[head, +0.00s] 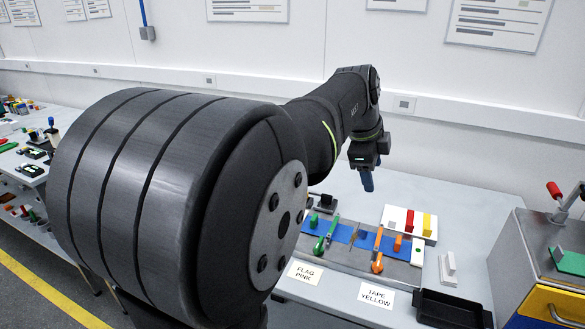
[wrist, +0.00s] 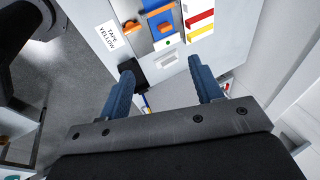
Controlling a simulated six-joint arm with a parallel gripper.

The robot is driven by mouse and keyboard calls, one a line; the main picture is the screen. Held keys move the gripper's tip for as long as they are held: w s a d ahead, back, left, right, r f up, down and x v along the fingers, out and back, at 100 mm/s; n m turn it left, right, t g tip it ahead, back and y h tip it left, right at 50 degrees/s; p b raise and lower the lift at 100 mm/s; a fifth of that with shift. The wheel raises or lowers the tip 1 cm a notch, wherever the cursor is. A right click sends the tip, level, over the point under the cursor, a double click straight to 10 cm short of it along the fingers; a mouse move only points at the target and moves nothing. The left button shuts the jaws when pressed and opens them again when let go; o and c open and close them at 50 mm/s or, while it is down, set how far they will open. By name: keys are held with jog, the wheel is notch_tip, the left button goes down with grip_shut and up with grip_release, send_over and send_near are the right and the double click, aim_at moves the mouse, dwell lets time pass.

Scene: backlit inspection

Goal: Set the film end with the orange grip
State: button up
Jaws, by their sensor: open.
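My gripper (head: 367,180) hangs above the back of the bench in the head view, pointing down. Its two blue fingers are apart and empty in the wrist view (wrist: 162,72). An orange grip (head: 377,263) lies at the front of the grey fixture, at the lower end of an orange bar (head: 378,239). An orange block (head: 397,243) stands beside it. Blue film (head: 367,240) lies under these orange parts, and more blue film (head: 343,232) lies to the left. The wrist view shows orange parts (wrist: 165,28) on blue film (wrist: 155,8), beyond the fingers.
Green parts (head: 318,246) sit on the left film. Cards read FLAG PINK (head: 305,273) and TAPE YELLOW (head: 375,299). A white holder (head: 392,213) bears red and yellow pieces. A black tray (head: 452,310) and white block (head: 448,268) stand right, before a red-handled machine (head: 555,190).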

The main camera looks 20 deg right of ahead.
jog(key=c, duration=0.3)
jog(key=shift+d+f, duration=0.15)
jog(key=shift+f, duration=0.25)
jog(key=c, duration=0.4)
jog(key=d+f+n, duration=0.1)
jog(key=f+n, duration=0.1)
jog(key=d+f+n+g, duration=0.1)
jog(key=f+n, duration=0.1)
jog(key=f, duration=0.1)
jog(key=w+d+f+n+h, duration=0.1)
jog(key=f+n, duration=0.1)
jog(key=shift+w+d+f+n, duration=0.1)
jog(key=shift+d+f+n, duration=0.1)
jog(key=shift+f+n, duration=0.15)
grip_shut()
jog(key=n+g+h, duration=0.1)
jog(key=n+h, duration=0.1)
jog(key=n, duration=0.9)
send_near(399, 240)
jog(key=shift+m, duration=0.25)
jog(key=d+f, duration=0.1)
jog(key=f, duration=0.1)
jog(key=w+d+f, duration=0.1)
jog(key=f, duration=0.1)
jog(key=d+f, duration=0.1)
jog(key=f, duration=0.2)
jog(key=shift+w, duration=0.15)
jog(key=shift+d, duration=0.1)
jog(key=shift+s+d, duration=1)
jog(key=shift+s, duration=0.1)
